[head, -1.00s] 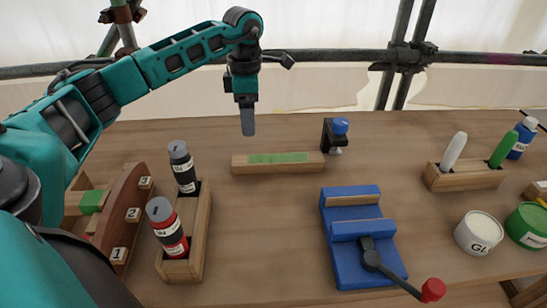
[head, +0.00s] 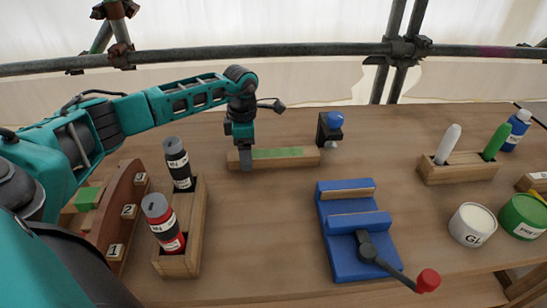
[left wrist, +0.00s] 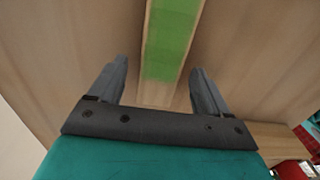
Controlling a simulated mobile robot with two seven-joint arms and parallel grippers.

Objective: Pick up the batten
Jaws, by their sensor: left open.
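The batten (head: 300,157) is a long wooden bar with a green band on its upper side, lying crosswise at the back of the bench. It also shows in the left wrist view (left wrist: 158,90), running away between the fingers. My left gripper (head: 246,164) points down at the batten's left end. In the left wrist view the left gripper (left wrist: 157,82) is open, one finger on each side of the batten with gaps visible. The finger in front hides a little of the batten in the head view. My right gripper is not in view.
A blue vise (head: 352,260) with a red-knobbed handle stands front centre. A blue-topped clamp (head: 331,130) stands just right of the batten. A wooden bottle holder (head: 195,225) and a numbered rack (head: 125,205) are at left. Pots and a marker holder (head: 455,172) are at right.

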